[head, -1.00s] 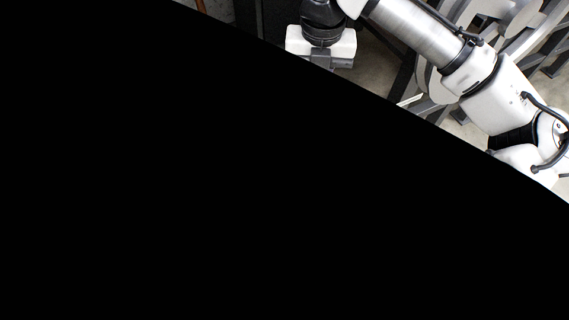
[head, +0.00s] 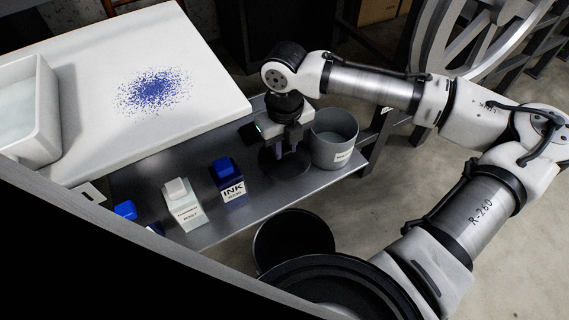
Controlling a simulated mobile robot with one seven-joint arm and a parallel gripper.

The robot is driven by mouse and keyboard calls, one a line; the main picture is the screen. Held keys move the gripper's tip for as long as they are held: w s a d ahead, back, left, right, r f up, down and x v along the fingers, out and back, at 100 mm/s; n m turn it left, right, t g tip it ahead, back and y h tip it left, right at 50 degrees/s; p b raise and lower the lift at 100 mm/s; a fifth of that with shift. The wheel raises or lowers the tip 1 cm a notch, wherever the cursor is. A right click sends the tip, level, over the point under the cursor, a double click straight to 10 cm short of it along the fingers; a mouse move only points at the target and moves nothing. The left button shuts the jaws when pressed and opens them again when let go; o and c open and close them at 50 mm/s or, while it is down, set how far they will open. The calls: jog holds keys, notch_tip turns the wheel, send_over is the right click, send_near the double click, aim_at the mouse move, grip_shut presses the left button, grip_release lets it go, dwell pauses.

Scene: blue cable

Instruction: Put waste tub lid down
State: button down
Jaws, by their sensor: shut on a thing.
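The waste tub lid (head: 270,165) is a dark round disc with an upright part in the middle, at the right part of the grey metal shelf. My gripper (head: 290,148) points down over it and is shut on that upright part, which the fingers partly hide. The lid lies flat, at or just above the shelf; I cannot tell whether it touches. The grey waste tub (head: 334,142) stands right beside it, open at the top, with a white label.
A dark blue ink bottle (head: 229,182) and a pale bottle (head: 183,206) stand left on the shelf (head: 215,228). A white table (head: 60,60) with blue specks and a white basin (head: 28,110) is behind. A dark round bin (head: 292,238) is in front.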

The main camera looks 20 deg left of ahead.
jog(key=shift+f+b, duration=0.4)
jog(key=shift+f, duration=2.85)
jog(key=shift+f, duration=0.15)
jog(key=c, duration=1.2)
grip_release()
notch_tip(320, 180, up, 12)
jog(key=shift+r+p, duration=0.2)
jog(key=shift+p, duration=0.75)
